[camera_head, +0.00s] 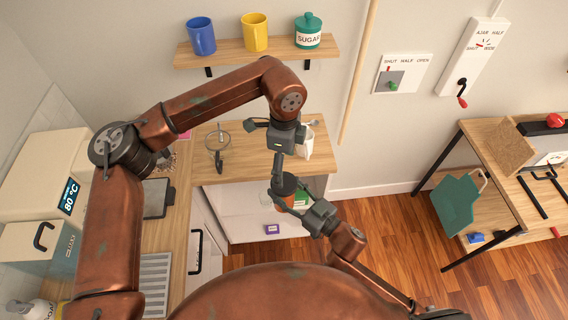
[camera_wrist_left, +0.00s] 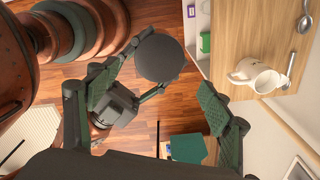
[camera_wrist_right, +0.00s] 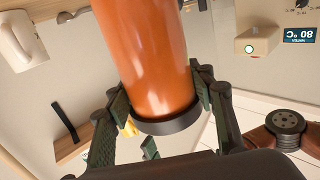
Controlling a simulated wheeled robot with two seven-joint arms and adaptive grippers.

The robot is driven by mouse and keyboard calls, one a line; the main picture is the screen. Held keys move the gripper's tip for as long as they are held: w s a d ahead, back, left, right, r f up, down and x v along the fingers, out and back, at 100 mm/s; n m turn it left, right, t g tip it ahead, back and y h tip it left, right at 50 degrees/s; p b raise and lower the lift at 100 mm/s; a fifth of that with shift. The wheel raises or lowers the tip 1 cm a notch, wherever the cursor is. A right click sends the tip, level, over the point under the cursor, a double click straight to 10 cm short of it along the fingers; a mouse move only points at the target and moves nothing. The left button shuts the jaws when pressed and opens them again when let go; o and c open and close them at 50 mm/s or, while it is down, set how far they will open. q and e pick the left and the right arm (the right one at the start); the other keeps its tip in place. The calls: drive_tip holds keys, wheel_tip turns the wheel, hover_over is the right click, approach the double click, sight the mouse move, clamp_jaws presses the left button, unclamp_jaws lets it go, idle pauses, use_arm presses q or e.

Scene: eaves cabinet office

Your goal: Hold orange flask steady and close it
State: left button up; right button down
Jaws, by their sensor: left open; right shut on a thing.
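The orange flask (camera_head: 283,201) is upright in the air in front of the counter, with a dark top (camera_wrist_left: 160,57) that looks like a round cap. How tightly the cap sits cannot be told. My right gripper (camera_head: 304,206) is shut on the flask from the side; the right wrist view shows its fingers either side of the orange body (camera_wrist_right: 152,55), near the dark rim (camera_wrist_right: 167,124). My left gripper (camera_head: 278,160) points down just above the flask. In the left wrist view its fingers (camera_wrist_left: 157,95) are spread, with the cap beyond them, apart from the pads.
The counter (camera_head: 235,180) behind holds a white mug (camera_head: 306,143) and spoons. A shelf (camera_head: 258,50) bears blue and yellow mugs and a sugar jar. A water heater (camera_head: 48,180) reading 80 °C stands left. Open floor (camera_head: 370,220) lies to the right.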

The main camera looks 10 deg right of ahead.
sight(284, 194)
use_arm(q)
drive_tip(key=shift+f, duration=3.95)
